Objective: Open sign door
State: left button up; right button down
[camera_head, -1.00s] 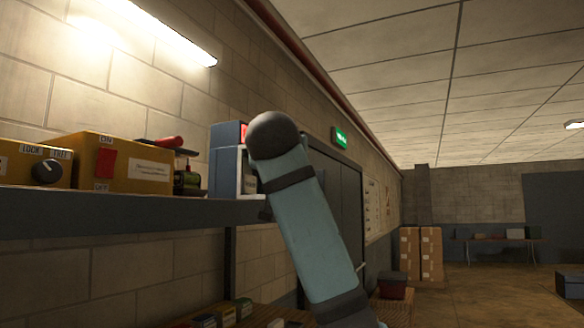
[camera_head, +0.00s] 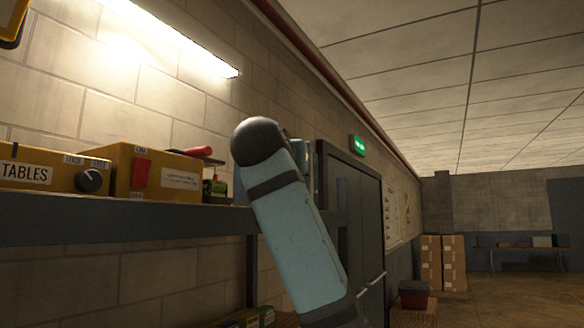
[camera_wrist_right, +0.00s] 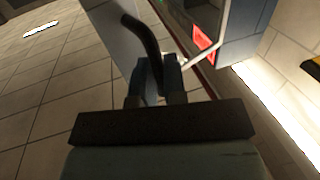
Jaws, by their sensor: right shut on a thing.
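In the right wrist view, my right gripper (camera_wrist_right: 158,82) is shut on a dark curved handle (camera_wrist_right: 142,36). A grey-blue door panel (camera_wrist_right: 108,35) stands beside the handle. To its right is a grey-blue box (camera_wrist_right: 258,30) with a red part (camera_wrist_right: 203,38). The panel is swung out from the box, with a gap between them. In the head view, the box (camera_head: 238,187) on the shelf is mostly hidden behind my right arm, and I cannot make out the gripper. My left gripper is in neither view.
A dark shelf (camera_head: 120,222) along the brick wall holds a yellow switch box (camera_head: 128,177), a knob box (camera_head: 60,172) and a red-handled tool (camera_head: 198,151). A dark double door (camera_head: 358,215) with a green exit sign (camera_head: 358,146) is beyond. Cardboard boxes (camera_head: 441,263) stand far back.

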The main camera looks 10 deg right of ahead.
jog(key=c, duration=1.5)
grip_release()
jog(key=shift+s+r, duration=0.1)
jog(key=shift+r, duration=0.15)
jog(key=shift+o, duration=1.3)
jog(key=shift+a, duration=0.2)
jog(key=shift+w, duration=0.2)
jog(key=shift+f, duration=0.1)
jog(key=b+v, duration=0.3)
jog(key=v, duration=1)
jog(key=shift+s+a+b, duration=0.15)
jog(key=shift+s+b, duration=0.2)
